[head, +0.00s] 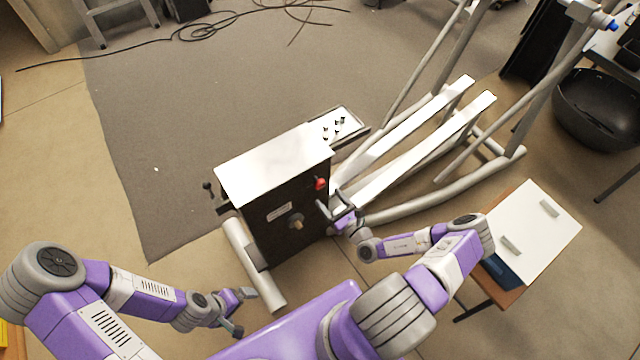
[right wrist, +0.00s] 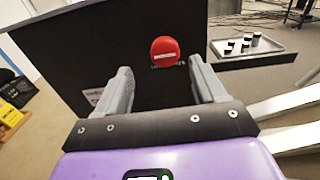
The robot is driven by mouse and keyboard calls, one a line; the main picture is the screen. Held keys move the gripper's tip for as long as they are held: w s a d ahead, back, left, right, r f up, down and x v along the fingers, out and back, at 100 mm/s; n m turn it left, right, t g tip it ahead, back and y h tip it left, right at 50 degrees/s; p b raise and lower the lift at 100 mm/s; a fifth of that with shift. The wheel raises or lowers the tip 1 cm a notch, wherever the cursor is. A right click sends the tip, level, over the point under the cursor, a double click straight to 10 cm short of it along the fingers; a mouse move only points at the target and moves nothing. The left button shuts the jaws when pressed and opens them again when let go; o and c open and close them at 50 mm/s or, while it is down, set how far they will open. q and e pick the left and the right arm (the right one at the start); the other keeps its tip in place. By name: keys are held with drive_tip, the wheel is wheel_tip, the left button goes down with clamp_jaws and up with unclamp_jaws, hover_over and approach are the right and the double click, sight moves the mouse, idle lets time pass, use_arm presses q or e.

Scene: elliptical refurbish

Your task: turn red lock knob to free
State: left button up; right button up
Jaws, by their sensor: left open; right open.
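The red lock knob (head: 320,183) sits near the upper right corner of the dark front face of the elliptical's housing (head: 262,225). In the right wrist view the red knob (right wrist: 165,50) is round with a pale horizontal bar, and partly hidden lettering lies below it. My right gripper (head: 335,210) is open just in front of and below the knob. In the right wrist view its two fingers (right wrist: 159,82) stand either side of the knob, apart from it.
A tray (head: 347,118) with several small dark parts is behind the housing. The elliptical's pale rails (head: 420,130) extend to the right. Cables (head: 215,28) lie on the carpet at the back.

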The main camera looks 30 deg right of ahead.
sight(322, 187)
drive_tip(key=shift+w+d+f+h, duration=0.1)
drive_tip(key=shift+w+d+h, duration=0.2)
drive_tip(key=shift+w, duration=0.05)
drive_tip(key=w, duration=0.2)
drive_tip(key=w+b, duration=0.1)
drive_tip(key=w, duration=0.1)
drive_tip(key=w+b, duration=0.1)
drive_tip(key=w, duration=0.1)
drive_tip(key=shift+w+a, duration=0.3)
drive_tip(key=shift+w, duration=0.05)
drive_tip(key=shift+c, duration=0.5)
drive_tip(key=c, duration=1)
